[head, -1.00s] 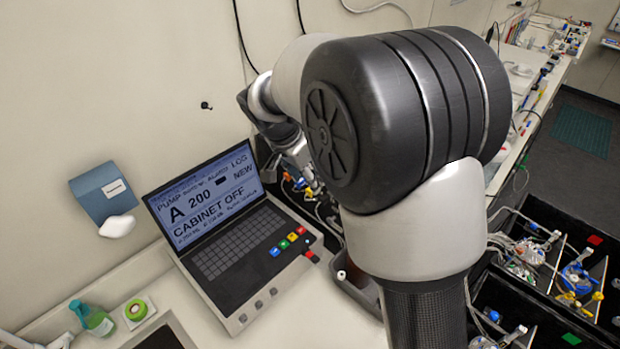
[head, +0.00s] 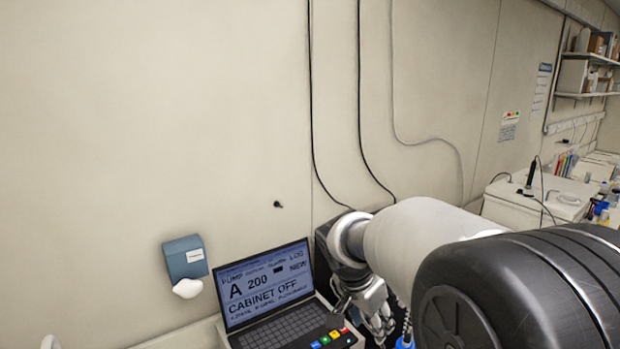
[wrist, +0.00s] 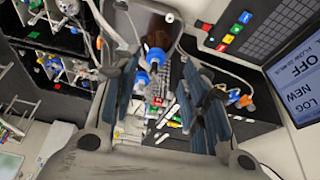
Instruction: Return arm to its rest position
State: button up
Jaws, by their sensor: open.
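My gripper (head: 378,322) hangs at the end of my arm, right of the laptop-like pump console (head: 268,300) in the head view. My own arm links fill the lower right and hide much of the bench. In the wrist view my gripper (wrist: 163,100) has its two dark ribbed fingers wide apart, with nothing held between them. Blue-capped fittings (wrist: 155,57) on tubing show beyond the gap between the fingers. The console (wrist: 265,45) lies at the right of the wrist view, its screen reading OFF.
A blue wall dispenser (head: 185,258) hangs left of the console. Cables run down the bare wall behind my arm. In the wrist view, dark compartments (wrist: 60,45) with tubing lie at the upper left. A bench with equipment (head: 530,200) stands at the far right.

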jog(key=s+f+n+y+b, duration=0.1)
jog(key=s+f+n+b, duration=0.2)
jog(key=s, duration=0.6)
jog(key=s+d+f+n+t+y+b, duration=0.1)
jog(key=s+f+n+b, duration=0.3)
jog(key=s+b, duration=0.3)
jog(key=s+f+n+y+b, duration=0.1)
jog(key=s+f+n+b, duration=0.2)
jog(key=s+b, duration=0.3)
jog(key=s+f, duration=0.1)
jog(key=s, duration=0.3)
jog(key=shift+s+d+f+t, duration=0.3)
jog(key=shift+s+f+t, duration=0.1)
